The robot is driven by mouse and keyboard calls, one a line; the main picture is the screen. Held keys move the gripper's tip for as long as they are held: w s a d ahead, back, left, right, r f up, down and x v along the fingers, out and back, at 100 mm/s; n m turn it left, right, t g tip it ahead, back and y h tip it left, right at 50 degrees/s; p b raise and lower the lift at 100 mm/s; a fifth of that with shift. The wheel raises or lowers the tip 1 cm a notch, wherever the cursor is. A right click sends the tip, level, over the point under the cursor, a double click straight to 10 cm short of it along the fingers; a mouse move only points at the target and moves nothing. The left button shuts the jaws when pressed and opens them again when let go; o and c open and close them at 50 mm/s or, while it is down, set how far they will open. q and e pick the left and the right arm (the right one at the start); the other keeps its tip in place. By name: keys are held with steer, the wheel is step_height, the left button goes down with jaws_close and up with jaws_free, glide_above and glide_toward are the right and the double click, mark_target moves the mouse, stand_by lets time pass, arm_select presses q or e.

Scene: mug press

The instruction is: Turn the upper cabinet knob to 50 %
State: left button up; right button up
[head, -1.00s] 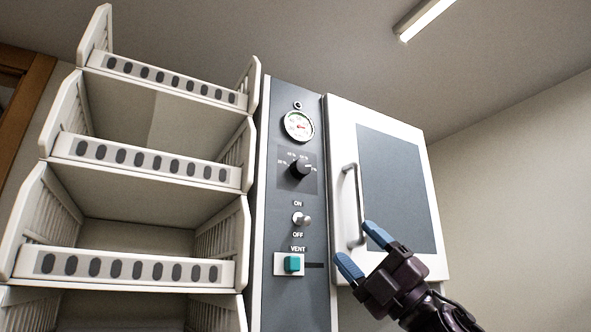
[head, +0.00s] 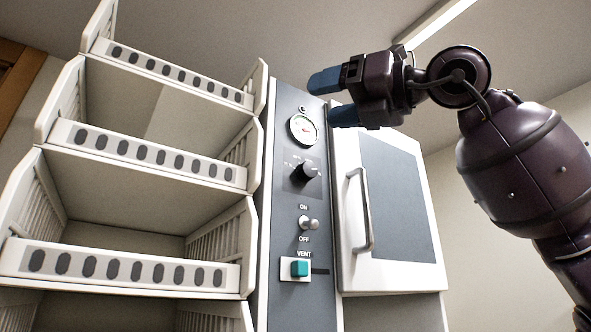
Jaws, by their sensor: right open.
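The upper cabinet knob (head: 305,170) is a black dial on the cabinet's grey control panel (head: 290,240), below the round gauge (head: 302,130) and above the ON/OFF switch (head: 308,223). Its printed scale is too blurred to read. My right gripper (head: 329,98) has blue fingertips and is open and empty. It is above and slightly right of the knob, close to the gauge in the picture, and apart from the knob. My left gripper is not in view.
The white cabinet door (head: 395,205) with its metal handle (head: 362,210) is shut, right of the panel. A teal VENT button (head: 299,268) is below the switch. A white rack of stacked bins (head: 120,268) stands on the left.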

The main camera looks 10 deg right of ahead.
mark_target(311, 168)
steer(key=w+d+f+m+t+h, duration=0.35)
steer(key=w+d+m+h, duration=0.25)
steer(key=m+h, duration=0.3)
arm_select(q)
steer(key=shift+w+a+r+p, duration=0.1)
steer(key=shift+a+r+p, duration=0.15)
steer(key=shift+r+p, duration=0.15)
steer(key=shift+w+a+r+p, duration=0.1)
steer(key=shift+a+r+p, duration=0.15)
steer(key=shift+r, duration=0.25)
arm_select(e)
steer(key=shift+y, duration=0.3)
steer(key=x, duration=1.1)
steer(key=shift+a+r, duration=0.2)
steer(key=shift+r, duration=0.1)
steer(key=c, duration=0.9)
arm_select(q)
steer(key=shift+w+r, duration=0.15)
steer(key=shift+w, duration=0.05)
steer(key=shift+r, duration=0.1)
